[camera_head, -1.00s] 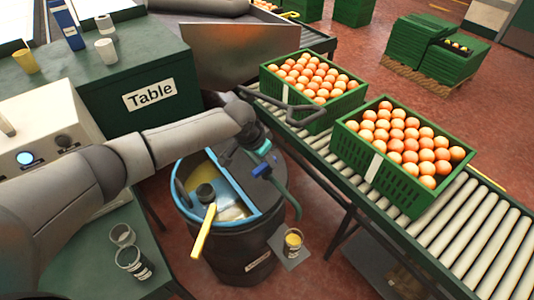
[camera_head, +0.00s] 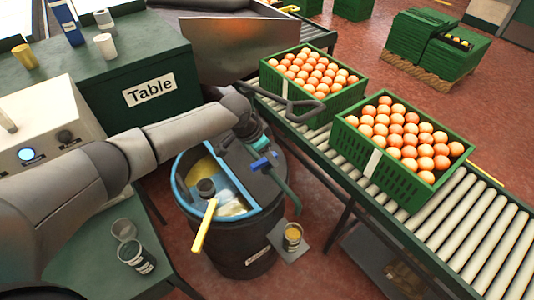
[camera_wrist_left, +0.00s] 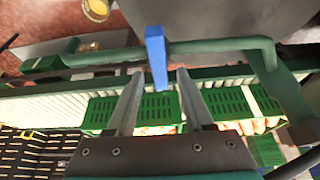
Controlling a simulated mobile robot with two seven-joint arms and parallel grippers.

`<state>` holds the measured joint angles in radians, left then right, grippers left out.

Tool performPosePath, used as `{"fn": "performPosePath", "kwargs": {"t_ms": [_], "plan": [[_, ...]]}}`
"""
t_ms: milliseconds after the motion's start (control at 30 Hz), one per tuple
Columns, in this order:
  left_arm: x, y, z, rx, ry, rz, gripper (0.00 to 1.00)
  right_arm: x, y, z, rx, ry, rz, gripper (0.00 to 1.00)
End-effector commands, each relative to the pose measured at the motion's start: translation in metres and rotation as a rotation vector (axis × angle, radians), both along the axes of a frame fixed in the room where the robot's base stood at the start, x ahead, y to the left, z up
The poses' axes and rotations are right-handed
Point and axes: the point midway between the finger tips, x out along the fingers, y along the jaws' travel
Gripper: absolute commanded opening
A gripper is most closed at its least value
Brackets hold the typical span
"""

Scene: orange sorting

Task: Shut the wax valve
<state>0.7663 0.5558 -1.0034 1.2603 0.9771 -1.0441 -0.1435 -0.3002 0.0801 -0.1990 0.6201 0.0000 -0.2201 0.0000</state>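The dark wax barrel (camera_head: 235,243) has a blue rim, and yellow wax shows inside it. A green pipe (camera_head: 291,198) comes off its lid side, with a blue valve handle (camera_head: 263,160) on it. The handle also shows upright in the left wrist view (camera_wrist_left: 156,58). My left gripper (camera_wrist_left: 160,80) is open and empty, with the handle just beyond and between its fingertips. Contact cannot be told. In the head view its fingertips are too small to make out. A small cup of yellow wax (camera_head: 292,236) stands below the pipe. My right gripper is out of view.
Green crates of oranges (camera_head: 401,188) stand on the roller conveyor (camera_head: 463,231) right of the barrel. A yellow-handled tool (camera_head: 205,228) leans in the barrel. The left worktable (camera_head: 85,264) holds cups.

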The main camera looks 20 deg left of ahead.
Motion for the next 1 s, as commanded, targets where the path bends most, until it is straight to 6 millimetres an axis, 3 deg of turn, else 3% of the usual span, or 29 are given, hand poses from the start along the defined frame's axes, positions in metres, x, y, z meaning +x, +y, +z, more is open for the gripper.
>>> {"fn": "performPosePath", "kwargs": {"t_ms": [367, 1000], "plan": [[-0.002, 0.003, 0.009, 0.000, -0.001, 0.000, 0.53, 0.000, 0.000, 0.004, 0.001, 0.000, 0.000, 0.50], [-0.038, 0.031, 0.118, 0.000, -0.001, 0.000, 0.53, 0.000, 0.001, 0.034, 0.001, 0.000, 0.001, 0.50]]}}
